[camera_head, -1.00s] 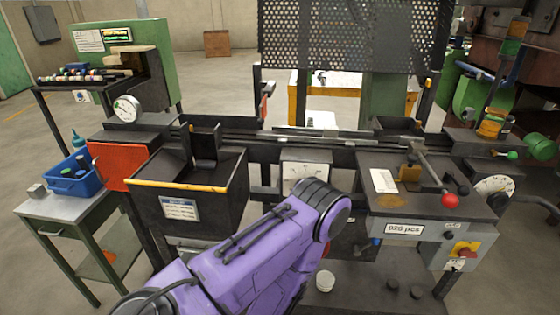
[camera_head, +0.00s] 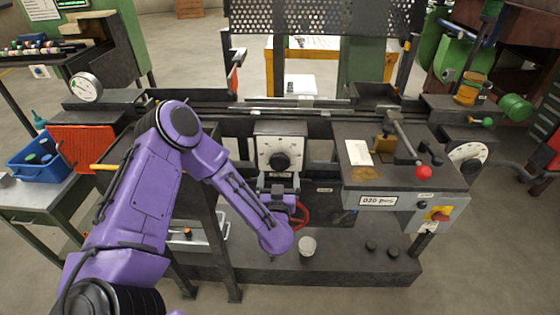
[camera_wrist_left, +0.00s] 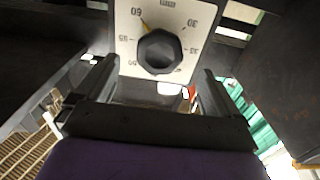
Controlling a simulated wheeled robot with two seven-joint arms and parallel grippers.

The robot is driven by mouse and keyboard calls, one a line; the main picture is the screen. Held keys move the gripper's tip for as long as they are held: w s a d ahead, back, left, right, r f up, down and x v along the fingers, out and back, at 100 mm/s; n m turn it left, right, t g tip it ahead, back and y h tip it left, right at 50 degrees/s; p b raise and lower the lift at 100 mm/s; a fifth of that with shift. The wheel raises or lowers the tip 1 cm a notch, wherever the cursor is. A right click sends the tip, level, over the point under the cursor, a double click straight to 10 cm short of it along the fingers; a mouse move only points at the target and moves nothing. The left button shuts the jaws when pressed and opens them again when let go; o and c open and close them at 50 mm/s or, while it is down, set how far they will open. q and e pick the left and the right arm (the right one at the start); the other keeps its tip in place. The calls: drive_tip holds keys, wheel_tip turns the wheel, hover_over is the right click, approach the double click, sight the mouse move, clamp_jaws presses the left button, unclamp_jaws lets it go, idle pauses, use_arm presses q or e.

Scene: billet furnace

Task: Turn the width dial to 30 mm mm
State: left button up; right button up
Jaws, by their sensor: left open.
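A white dial plate (camera_head: 263,139) with a black knob (camera_head: 280,160) stands on the front of the machine, in the middle of the head view. In the left wrist view the plate (camera_wrist_left: 126,28) carries numbers around the knob (camera_wrist_left: 159,51), among them 30, 35, 55 and 60. A small yellow pointer mark (camera_wrist_left: 147,28) at the knob's upper left points near the 60. My left gripper (camera_head: 281,180) is just below the knob in the head view. In the wrist view its open fingers (camera_wrist_left: 154,80) stand either side below the knob, apart from it. My right gripper is out of view.
A grey control box (camera_head: 385,200) with a red-balled lever (camera_head: 423,173) stands right of the dial. Another round dial (camera_head: 467,153) is at far right. A blue bin (camera_head: 38,160) is at left.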

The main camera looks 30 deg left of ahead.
sight(279, 165)
use_arm(q)
drive_tip(key=p+x, duration=0.1)
drive_tip(key=x, duration=0.5)
drive_tip(key=shift+w+a, duration=0.25)
drive_tip(key=shift+w, duration=0.05)
drive_tip(key=shift+w+a, duration=0.15)
drive_tip(key=shift+w, duration=0.25)
drive_tip(key=c, duration=1)
drive_tip(key=shift+o, duration=0.2)
